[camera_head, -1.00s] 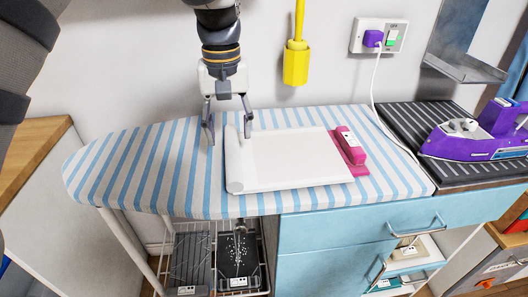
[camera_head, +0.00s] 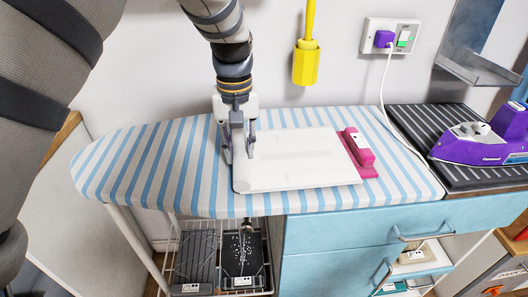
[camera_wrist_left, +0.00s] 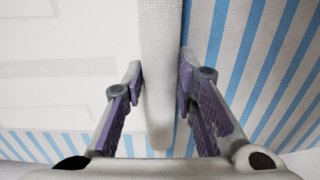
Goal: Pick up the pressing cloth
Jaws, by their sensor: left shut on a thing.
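The pressing cloth (camera_head: 300,162) is a white sheet lying flat on the blue-and-white striped ironing board (camera_head: 150,165). Its left edge forms a thick roll, which shows close up in the wrist view (camera_wrist_left: 160,55). My left gripper (camera_head: 239,155) points down at this left edge. In the left wrist view the two fingers (camera_wrist_left: 161,88) press on both sides of the rolled edge, with the flat sheet to the left and the striped board to the right. The cloth still rests on the board. My right gripper is not in view.
A pink block (camera_head: 358,153) lies at the cloth's right edge. A purple iron (camera_head: 485,148) stands on a dark ribbed rest (camera_head: 430,125) at the right. A white cord hangs from the wall socket (camera_head: 393,38). A yellow holder (camera_head: 306,65) hangs behind the board. The board's left end is clear.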

